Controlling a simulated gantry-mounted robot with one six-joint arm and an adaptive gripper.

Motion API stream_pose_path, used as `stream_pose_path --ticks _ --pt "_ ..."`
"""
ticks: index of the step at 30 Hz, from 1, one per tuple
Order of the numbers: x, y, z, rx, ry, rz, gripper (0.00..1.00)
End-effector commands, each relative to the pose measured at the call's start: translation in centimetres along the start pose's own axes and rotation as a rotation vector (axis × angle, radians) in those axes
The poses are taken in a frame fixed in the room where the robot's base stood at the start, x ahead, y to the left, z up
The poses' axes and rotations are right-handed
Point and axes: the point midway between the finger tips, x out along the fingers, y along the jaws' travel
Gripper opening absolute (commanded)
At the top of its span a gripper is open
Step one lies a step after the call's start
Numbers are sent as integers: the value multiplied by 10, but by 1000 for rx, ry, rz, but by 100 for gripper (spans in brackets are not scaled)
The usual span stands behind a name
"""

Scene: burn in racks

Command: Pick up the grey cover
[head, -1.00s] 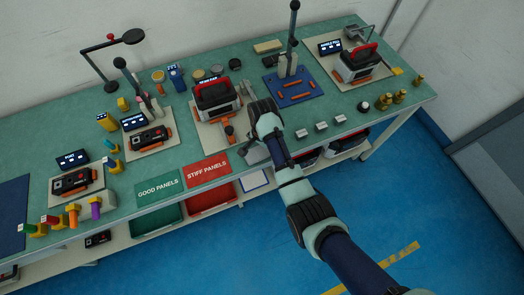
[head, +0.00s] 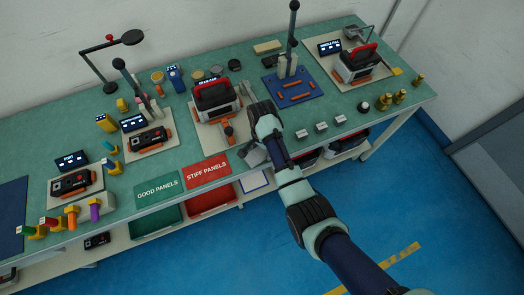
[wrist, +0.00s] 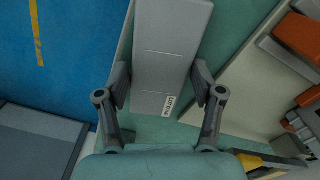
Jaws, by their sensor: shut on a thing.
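The grey cover (wrist: 168,45) is a flat grey panel with faint lines across it and a small white label near its lower edge. In the wrist view it lies between the two fingers of my gripper (wrist: 160,88), which are shut on its sides. In the head view my gripper (head: 260,147) is at the front edge of the bench, right of the red stiff panels mat. The cover (head: 254,157) shows there only as a small grey piece, mostly hidden by my arm.
The red stiff panels mat (head: 207,171) and green good panels mat (head: 158,187) lie at the bench's front edge. A red-handled unit (head: 213,98) stands on a pale board behind. Several small grey blocks (head: 321,127) sit to the right. Blue floor is clear in front.

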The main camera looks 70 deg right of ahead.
Motion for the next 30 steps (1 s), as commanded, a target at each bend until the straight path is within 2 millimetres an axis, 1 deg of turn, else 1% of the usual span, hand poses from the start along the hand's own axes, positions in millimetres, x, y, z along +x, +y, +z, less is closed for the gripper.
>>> stream_pose_path --ticks 1,4,6,8,11,14,15,17,21,25,27,30 --pt "2 1 1 -1 -2 3 26" --pt "0 1 1 -1 -2 3 26" --pt "-6 1 1 -1 -1 2 8" --pt "-14 1 0 -1 -1 2 7" --pt "-35 0 0 -1 0 0 7" --pt "-66 0 0 -1 1 -2 7" --pt "-81 -1 0 -1 1 -3 7" --pt "-105 -1 -1 -1 2 -5 7" --pt "-162 0 0 -1 0 0 7" --pt "-185 0 0 -1 -1 2 7" --pt "-193 0 0 0 -1 2 7" --pt "-199 0 0 0 -1 2 7"
